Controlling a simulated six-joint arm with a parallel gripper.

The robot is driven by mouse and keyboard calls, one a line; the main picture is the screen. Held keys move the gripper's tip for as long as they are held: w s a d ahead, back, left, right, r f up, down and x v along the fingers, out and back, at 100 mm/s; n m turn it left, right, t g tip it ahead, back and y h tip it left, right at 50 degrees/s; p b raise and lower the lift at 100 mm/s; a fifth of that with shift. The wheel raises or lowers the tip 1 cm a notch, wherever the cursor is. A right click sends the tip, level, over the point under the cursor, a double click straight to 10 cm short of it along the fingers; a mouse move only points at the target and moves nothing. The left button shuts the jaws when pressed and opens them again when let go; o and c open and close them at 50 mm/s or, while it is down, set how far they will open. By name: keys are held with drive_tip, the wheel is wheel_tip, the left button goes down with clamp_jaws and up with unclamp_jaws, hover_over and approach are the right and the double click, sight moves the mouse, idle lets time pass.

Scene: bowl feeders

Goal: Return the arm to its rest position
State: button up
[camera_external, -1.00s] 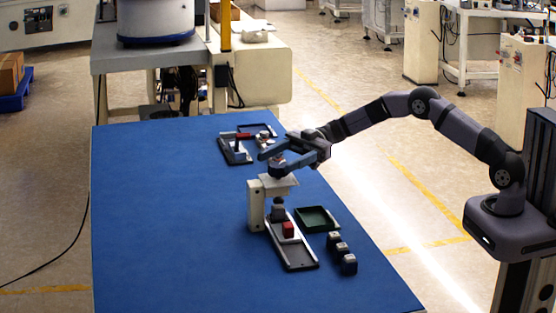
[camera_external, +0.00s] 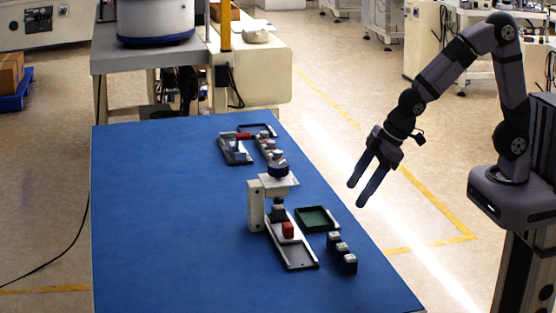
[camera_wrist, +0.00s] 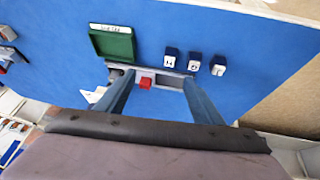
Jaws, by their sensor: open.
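My gripper (camera_external: 362,194) is open and empty. It hangs in the air to the right of the blue table's edge in the external view, with its fingers pointing down and left.
The blue table (camera_external: 170,220) carries a white press-like stand (camera_external: 256,205), a grey tray (camera_external: 293,256) with a red block (camera_external: 288,230), a green tray (camera_external: 312,219) and dark labelled cubes (camera_external: 341,249). Further trays (camera_external: 236,150) lie at the back. The table's left half is clear.

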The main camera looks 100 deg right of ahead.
drive_tip(key=s+a+f+g+y+p, duration=0.1)
drive_tip(key=s+a+g, duration=0.25)
drive_tip(key=s, duration=0.55)
drive_tip(key=s+a+f+g+y+p, duration=0.1)
drive_tip(key=s+a+g, duration=0.1)
drive_tip(key=s+a, duration=0.5)
wheel_tip(320, 180, down, 15)
drive_tip(key=s+d+b, duration=0.2)
drive_tip(key=b, duration=1.4)
drive_tip(key=shift+f+n, duration=0.2)
drive_tip(key=shift+n, duration=0.1)
